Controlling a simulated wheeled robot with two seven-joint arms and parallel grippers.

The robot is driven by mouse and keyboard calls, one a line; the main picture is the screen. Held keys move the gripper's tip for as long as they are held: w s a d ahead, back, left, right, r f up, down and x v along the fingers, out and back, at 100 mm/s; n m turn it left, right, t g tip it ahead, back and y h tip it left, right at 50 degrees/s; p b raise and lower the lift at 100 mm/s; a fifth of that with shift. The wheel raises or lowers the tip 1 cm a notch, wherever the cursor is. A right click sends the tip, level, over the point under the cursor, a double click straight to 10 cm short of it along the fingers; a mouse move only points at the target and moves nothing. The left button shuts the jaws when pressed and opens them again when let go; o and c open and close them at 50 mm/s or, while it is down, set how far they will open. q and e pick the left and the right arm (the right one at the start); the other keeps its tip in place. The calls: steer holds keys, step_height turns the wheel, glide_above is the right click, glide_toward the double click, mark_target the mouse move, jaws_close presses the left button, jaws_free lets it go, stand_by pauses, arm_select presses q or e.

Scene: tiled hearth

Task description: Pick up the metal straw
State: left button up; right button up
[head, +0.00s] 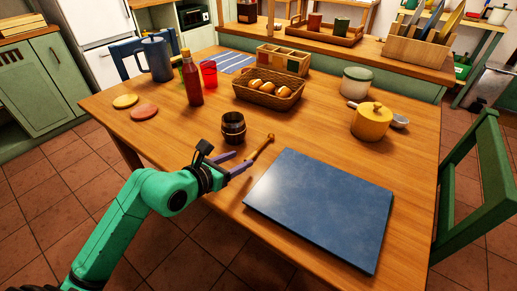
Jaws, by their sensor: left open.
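I cannot make out a metal straw in the head view. My left gripper (242,159) is over the near left part of the wooden table, its fingers open and pointing right. A thin brown stick-like utensil with a rounded end (264,145) lies just beyond the fingertips. Its near end is close to the fingers, and I cannot tell whether they touch. A dark banded barrel-shaped mug (233,128) stands just behind the gripper. My right gripper is out of view.
A large blue board (322,206) lies right of the gripper. Behind are a bread basket (268,99), a red bottle (192,83), a yellow pot (371,123) and a white-green lidded jar (356,83).

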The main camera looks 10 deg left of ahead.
mark_target(252, 154)
arm_select(q)
steer(key=x, duration=0.5)
steer(key=shift+w+d+f, duration=0.15)
steer(key=shift+w+d, duration=0.1)
steer(key=shift+w, duration=0.05)
steer(key=shift+s, duration=0.1)
jaws_close()
